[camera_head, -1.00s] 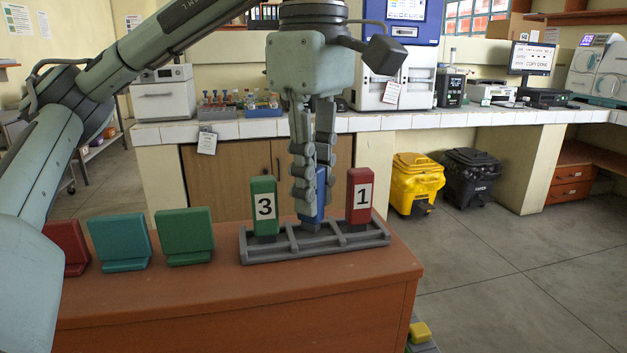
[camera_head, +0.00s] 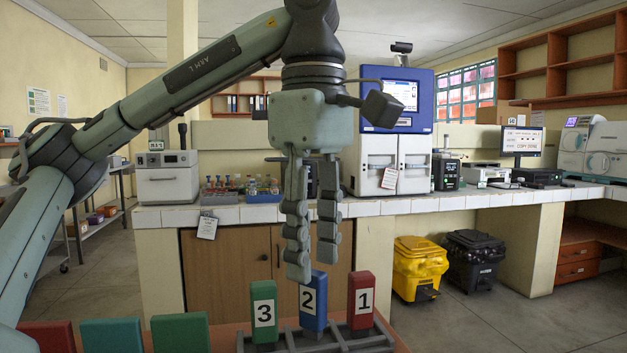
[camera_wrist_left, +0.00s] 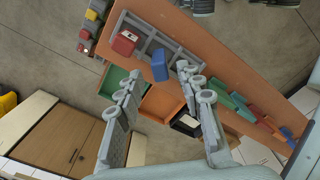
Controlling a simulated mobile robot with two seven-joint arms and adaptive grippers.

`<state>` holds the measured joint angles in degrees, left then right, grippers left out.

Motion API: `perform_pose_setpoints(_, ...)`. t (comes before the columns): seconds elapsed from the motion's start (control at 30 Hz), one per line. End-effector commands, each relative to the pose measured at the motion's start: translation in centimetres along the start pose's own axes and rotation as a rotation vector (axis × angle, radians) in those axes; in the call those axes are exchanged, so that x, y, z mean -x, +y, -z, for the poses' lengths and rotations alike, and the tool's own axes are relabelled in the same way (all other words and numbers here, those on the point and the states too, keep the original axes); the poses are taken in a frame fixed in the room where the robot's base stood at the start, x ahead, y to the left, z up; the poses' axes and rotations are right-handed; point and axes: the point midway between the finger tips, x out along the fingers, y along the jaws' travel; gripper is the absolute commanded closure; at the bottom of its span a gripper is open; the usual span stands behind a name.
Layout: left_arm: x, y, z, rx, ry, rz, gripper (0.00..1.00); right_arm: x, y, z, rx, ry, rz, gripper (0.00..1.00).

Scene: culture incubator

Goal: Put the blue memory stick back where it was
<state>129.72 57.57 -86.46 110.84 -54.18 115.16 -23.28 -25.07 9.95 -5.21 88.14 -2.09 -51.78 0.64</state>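The blue memory stick (camera_head: 313,303), labelled 2, stands upright in the grey rack (camera_head: 376,341), between the green stick (camera_head: 264,312) labelled 3 and the red stick (camera_head: 361,300) labelled 1. My left gripper (camera_head: 313,262) is open and empty just above the blue stick, with its fingers pointing down and apart. In the left wrist view, the blue stick (camera_wrist_left: 160,66) shows beyond the gap between the open fingers, beside the red stick (camera_wrist_left: 124,43). The green stick is not clear there. My right gripper is not in view.
Red (camera_head: 48,338), teal (camera_head: 112,336) and green (camera_head: 181,333) blocks stand on the table to the left of the rack. A white-tiled counter (camera_head: 400,206) with instruments runs behind. Yellow (camera_head: 420,268) and black (camera_head: 473,260) bins stand on the floor at right.

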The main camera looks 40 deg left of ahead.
Motion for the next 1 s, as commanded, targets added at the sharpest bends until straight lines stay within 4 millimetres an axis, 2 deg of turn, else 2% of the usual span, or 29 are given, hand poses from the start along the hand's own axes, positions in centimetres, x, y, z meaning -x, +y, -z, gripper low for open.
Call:
perform_pose_setpoints(0.03,1.1,0.0,0.0,0.002,0.000,-0.007,0.63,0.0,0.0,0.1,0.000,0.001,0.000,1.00)
perform_pose_setpoints(0.2,3.8,0.0,0.0,0.002,0.001,-0.006,0.63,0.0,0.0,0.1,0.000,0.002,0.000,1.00)
perform_pose_setpoints(0.43,6.5,0.0,0.0,0.001,0.001,-0.002,0.63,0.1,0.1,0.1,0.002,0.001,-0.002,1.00)
perform_pose_setpoints(0.6,7.3,0.0,0.0,0.001,0.000,-0.001,0.63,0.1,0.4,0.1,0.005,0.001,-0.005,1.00)
perform_pose_setpoints(1.0,7.4,0.0,0.0,0.001,0.000,0.000,0.63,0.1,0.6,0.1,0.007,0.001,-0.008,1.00)
